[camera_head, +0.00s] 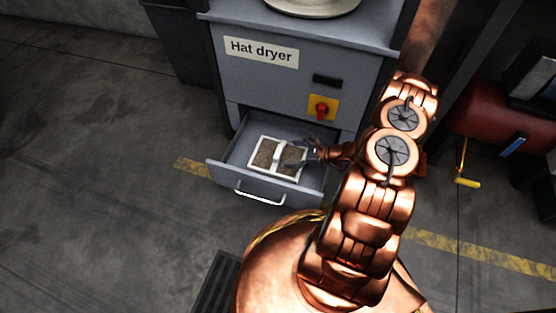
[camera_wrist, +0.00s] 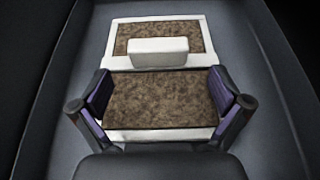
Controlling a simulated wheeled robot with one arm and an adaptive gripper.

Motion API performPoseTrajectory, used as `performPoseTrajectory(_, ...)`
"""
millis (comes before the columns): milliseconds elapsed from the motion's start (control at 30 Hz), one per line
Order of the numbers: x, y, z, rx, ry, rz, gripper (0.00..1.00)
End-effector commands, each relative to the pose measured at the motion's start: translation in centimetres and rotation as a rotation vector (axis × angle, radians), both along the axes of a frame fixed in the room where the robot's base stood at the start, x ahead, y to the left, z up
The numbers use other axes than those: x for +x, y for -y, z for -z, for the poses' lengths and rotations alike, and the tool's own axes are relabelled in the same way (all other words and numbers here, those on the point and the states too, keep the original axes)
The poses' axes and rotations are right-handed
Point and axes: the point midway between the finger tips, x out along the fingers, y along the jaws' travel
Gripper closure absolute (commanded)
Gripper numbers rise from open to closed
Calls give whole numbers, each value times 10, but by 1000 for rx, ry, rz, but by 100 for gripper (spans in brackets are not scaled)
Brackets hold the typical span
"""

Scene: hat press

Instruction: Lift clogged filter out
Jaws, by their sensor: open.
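The clogged filter (camera_head: 265,156) is a flat white-framed block with brown, dirty panels and a raised white bar handle across its middle. It lies in the open drawer (camera_head: 222,168) of the hat dryer. In the wrist view the filter (camera_wrist: 160,100) fills the middle, and its white handle (camera_wrist: 158,52) stands beyond my fingers. My gripper (camera_head: 312,152) reaches into the drawer from the right. In the wrist view my gripper (camera_wrist: 165,98) is open, with one purple-padded finger on each side of the filter's near panel. I cannot tell whether the fingers touch the filter.
The hat dryer (camera_head: 290,80) stands above the drawer, with a red knob on a yellow plate (camera_head: 321,108). The drawer's front handle (camera_head: 262,197) faces the open floor. A red tank (camera_head: 490,118) with a yellow lever is at right. The floor to the left is clear.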

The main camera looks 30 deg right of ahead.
Motion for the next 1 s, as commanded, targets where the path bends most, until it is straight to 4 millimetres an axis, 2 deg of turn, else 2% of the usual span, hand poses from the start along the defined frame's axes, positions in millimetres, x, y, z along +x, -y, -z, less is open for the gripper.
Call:
performPoseTrajectory(500, 32, -36, 20, 0, -1, -5, 0)
performPoseTrajectory(833, 36, -38, 20, 0, 0, -2, 0)
performPoseTrajectory(1000, 36, -38, 19, 0, 0, -2, 18)
